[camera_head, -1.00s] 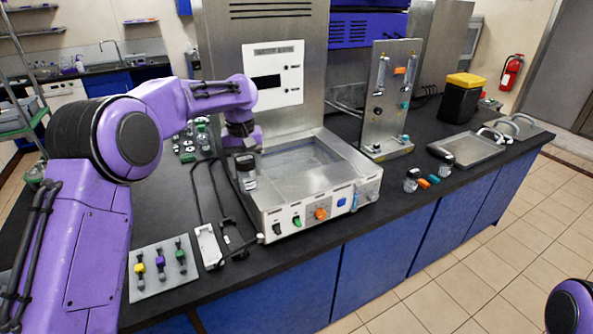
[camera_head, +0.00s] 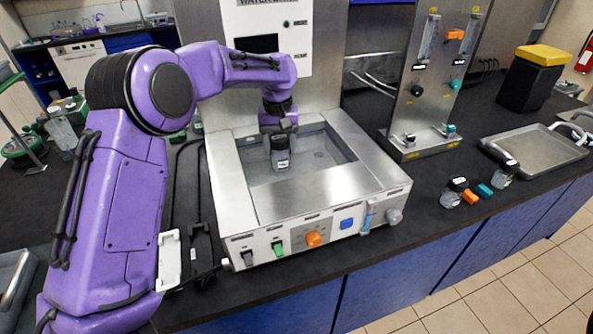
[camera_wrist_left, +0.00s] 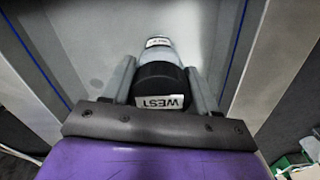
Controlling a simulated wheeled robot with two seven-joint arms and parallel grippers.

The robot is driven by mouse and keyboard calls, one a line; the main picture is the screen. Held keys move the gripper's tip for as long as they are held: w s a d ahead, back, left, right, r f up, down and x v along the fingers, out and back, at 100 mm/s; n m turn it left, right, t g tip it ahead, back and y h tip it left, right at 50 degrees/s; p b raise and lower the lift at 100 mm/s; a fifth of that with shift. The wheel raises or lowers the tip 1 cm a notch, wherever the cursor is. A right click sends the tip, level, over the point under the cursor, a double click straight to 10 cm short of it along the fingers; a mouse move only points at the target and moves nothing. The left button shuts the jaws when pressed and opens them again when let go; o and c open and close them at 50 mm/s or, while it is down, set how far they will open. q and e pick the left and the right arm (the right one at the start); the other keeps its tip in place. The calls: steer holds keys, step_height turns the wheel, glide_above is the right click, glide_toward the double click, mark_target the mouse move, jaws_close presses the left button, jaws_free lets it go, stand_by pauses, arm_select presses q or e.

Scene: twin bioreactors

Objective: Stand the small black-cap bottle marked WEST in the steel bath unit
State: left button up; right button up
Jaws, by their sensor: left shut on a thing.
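The small bottle (camera_head: 280,160) has a black cap marked WEST, which shows in the left wrist view (camera_wrist_left: 160,86). My left gripper (camera_head: 279,133) is shut on it, with one finger on each side of the cap in the left wrist view. The bottle hangs upright over or inside the open basin of the steel bath unit (camera_head: 350,188). I cannot tell whether its base touches the basin floor. My right gripper is not in view.
The bath unit's front panel has several coloured controls, including an orange knob (camera_head: 313,239). A steel panel stand (camera_head: 432,80) stands to its right. Two small black-cap bottles (camera_head: 453,192) (camera_head: 505,170) and a steel tray (camera_head: 540,155) are farther right.

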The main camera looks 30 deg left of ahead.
mark_target(276, 167)
arm_select(q)
steer(key=s+f, duration=0.2)
steer(key=s+f+p, duration=0.1)
steer(key=s+f, duration=0.1)
steer(key=shift+a, duration=0.2)
steer(key=w+f, duration=0.2)
steer(key=shift+w+d+f, duration=0.1)
steer(key=shift+w+f, duration=0.25)
steer(key=shift+f, duration=0.05)
steer(key=shift+c, duration=0.5)
steer(key=o, duration=1.1)
steer(key=shift+s, duration=0.1)
steer(key=shift+o, duration=0.8)
steer(key=shift+s+r, duration=0.25)
steer(key=shift+s, duration=0.05)
steer(key=shift+s+r, duration=0.1)
steer(key=shift+s, duration=0.1)
steer(key=shift+w, duration=0.15)
steer(key=shift+w+r, duration=0.2)
steer(key=shift+r, duration=0.15)
step_height(276, 167, up, 11)
steer(key=shift+s+r+b, duration=0.1)
steer(key=shift+s+b, duration=0.05)
steer(key=shift+b, duration=0.25)
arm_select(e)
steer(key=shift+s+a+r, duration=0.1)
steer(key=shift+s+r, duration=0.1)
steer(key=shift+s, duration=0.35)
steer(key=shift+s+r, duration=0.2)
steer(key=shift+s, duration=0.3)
